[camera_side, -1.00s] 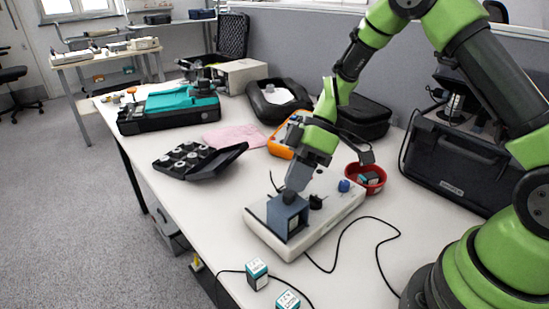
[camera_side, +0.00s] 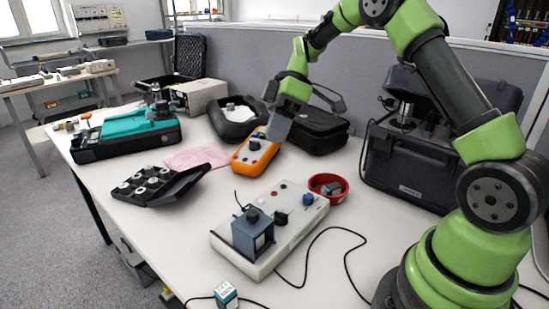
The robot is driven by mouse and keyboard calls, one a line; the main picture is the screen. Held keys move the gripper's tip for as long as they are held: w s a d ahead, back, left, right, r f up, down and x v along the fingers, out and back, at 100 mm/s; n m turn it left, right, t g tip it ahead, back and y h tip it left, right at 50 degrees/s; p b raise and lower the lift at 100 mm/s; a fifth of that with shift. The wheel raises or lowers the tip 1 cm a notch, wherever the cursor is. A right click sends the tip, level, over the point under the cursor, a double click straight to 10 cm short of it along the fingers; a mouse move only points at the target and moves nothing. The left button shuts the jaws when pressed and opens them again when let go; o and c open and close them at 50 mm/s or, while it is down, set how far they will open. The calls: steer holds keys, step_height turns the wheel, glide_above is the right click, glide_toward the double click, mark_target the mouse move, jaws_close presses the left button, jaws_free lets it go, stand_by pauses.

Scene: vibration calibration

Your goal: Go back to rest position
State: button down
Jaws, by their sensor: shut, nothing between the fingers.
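My green arm reaches in from the right side. The white calibrator box (camera_side: 262,262) lies on the table below, clear of my gripper. A blue-grey block (camera_side: 252,234) stands upright on its near end. A black knob (camera_side: 281,218) and a blue knob (camera_side: 308,200) are also on the box.
A red bowl (camera_side: 328,196) holding a small cube stands behind the box. A small teal-and-white cube (camera_side: 226,294) sits at the front edge. A black case of round parts (camera_side: 150,182) lies left. Black cases (camera_side: 318,130) stand behind. A loose cable (camera_side: 345,235) crosses the right.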

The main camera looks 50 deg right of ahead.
steer(key=s+a+r+m+t+h, duration=0.2)
steer(key=s+a+r+m, duration=0.1)
steer(key=s+r+m, duration=0.3)
steer(key=s+a+r+m+t+h, duration=0.2)
steer(key=s+a+r+m, duration=0.1)
steer(key=s+r, duration=0.35)
steer(key=s+f+m+t+h, duration=0.1)
steer(key=s+m+t, duration=0.2)
steer(key=s+m, duration=0.2)
steer(key=s, duration=0.2)
steer(key=shift+s+a+f+t, duration=0.25)
steer(key=shift+s+t, duration=0.1)
steer(key=shift+t, duration=0.05)
